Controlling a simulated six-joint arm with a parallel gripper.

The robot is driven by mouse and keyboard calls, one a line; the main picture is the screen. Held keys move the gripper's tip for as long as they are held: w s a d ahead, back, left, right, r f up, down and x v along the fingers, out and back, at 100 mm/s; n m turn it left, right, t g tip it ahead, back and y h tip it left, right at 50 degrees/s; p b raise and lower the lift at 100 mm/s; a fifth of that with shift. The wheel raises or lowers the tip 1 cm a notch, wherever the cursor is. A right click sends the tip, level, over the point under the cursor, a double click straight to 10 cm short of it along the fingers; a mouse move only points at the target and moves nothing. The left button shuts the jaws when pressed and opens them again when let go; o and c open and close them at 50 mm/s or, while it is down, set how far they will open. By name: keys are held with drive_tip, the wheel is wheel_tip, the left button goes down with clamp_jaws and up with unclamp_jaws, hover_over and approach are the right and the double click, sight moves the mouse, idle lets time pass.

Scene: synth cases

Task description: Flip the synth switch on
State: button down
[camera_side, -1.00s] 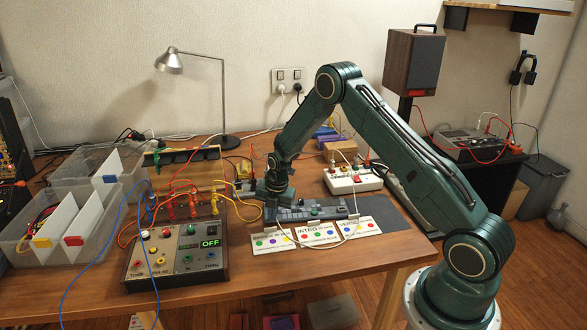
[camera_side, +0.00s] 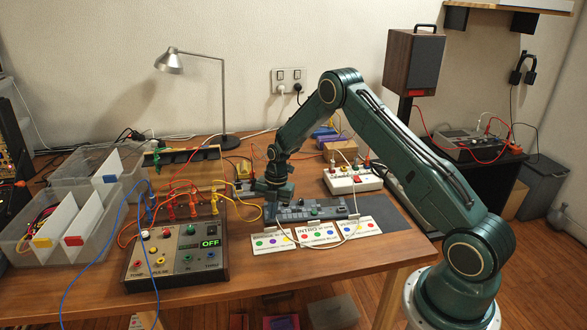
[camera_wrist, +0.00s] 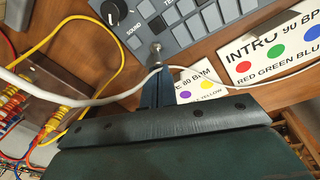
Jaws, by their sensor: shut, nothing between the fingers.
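A wooden-sided box with knobs, jacks and patch cables (camera_side: 172,262) stands on the front left of the table. Its green display (camera_side: 210,243) reads OFF. A grey device with pads and knobs (camera_side: 318,211) lies at mid table; its pads and a black knob show at the top of the wrist view (camera_wrist: 205,15). My gripper (camera_side: 272,205) is low over its left end, shut and empty. In the wrist view the fingertips (camera_wrist: 157,73) are just below a small metal lever or knob (camera_wrist: 155,50); I cannot tell whether they touch.
White cards with coloured dots (camera_side: 317,232) lie in front of the grey device. A white cable (camera_wrist: 90,102) runs across near my fingertips. A white box with red plugs (camera_side: 352,180) stands behind right. Clear bins (camera_side: 60,240) and a lamp stand left.

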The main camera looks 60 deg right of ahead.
drive_tip(key=shift+w+d, duration=0.1)
drive_tip(key=shift+d, duration=0.1)
drive_tip(key=shift+w+d+r, duration=0.2)
drive_tip(key=shift+w+d, duration=0.15)
drive_tip(key=shift+d, duration=0.05)
drive_tip(key=shift+r, duration=0.25)
drive_tip(key=shift+r, duration=0.55)
drive_tip(key=shift+r, duration=0.1)
drive_tip(key=w+d+r, duration=0.3)
drive_tip(key=d+r, duration=0.2)
drive_tip(key=r, duration=0.2)
drive_tip(key=shift+d+r, duration=0.25)
drive_tip(key=shift+r, duration=0.05)
idle(0.3)
